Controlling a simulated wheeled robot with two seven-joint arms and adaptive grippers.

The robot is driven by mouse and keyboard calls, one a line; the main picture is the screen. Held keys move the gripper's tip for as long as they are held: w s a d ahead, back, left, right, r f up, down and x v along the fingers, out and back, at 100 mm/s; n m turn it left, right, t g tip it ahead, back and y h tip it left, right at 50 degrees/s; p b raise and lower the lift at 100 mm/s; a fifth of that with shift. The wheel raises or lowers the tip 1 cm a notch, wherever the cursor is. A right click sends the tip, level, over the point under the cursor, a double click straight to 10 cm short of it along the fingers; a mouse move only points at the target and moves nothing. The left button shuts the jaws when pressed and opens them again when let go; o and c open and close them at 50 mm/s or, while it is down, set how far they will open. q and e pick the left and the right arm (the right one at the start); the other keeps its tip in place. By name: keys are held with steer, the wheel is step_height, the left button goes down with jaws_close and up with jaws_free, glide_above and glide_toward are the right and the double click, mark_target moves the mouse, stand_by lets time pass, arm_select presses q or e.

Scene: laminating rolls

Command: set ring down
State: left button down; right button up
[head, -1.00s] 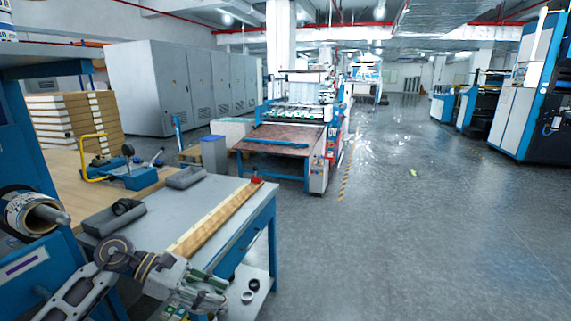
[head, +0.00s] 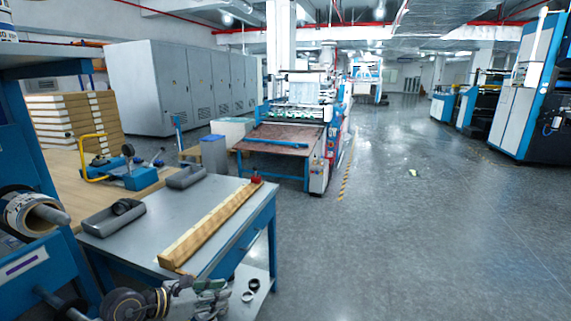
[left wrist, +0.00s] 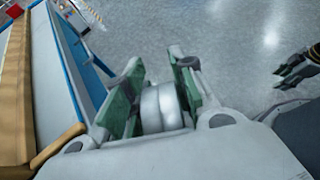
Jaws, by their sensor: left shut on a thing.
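My left gripper (left wrist: 158,76) is shut on a pale grey ring (left wrist: 163,106), which sits between its green-padded fingers. In the head view, the left gripper (head: 205,298) is low at the bottom edge, in front of the workbench, and the held ring cannot be made out there. A white ring (head: 248,296) and a ring beside it (head: 255,284) lie on the bench's lower shelf. The dark fingers of my right gripper (left wrist: 290,70) show at the right edge of the left wrist view, apart and with nothing seen between them.
A long wooden bar (head: 212,226) lies along the grey workbench top (head: 160,220), with a red knob (head: 256,180) at its far end. Grey trays (head: 113,217) sit at the bench's left. The floor (head: 430,240) to the right is clear.

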mark_target(206, 292)
arm_select(q)
steer(key=shift+w+a+f+n+t+y, duration=0.2)
steer(key=shift+a+n+t+y, duration=0.25)
steer(key=shift+a+n+y, duration=0.15)
steer(key=shift+w+a+f+n+t+y, duration=0.1)
steer(key=shift+w+a+n+t+y, duration=0.15)
steer(key=shift+a+n+t+y, duration=0.4)
steer(key=shift+w+a+f+n+t+y, duration=0.1)
steer(key=shift+w+a+n+t+y, duration=0.1)
steer(key=shift+a+n+y, duration=0.4)
steer(key=shift+d+h, duration=0.1)
steer(key=shift+h, duration=0.15)
steer(key=shift+w+r+n, duration=0.1)
steer(key=shift+n, duration=0.15)
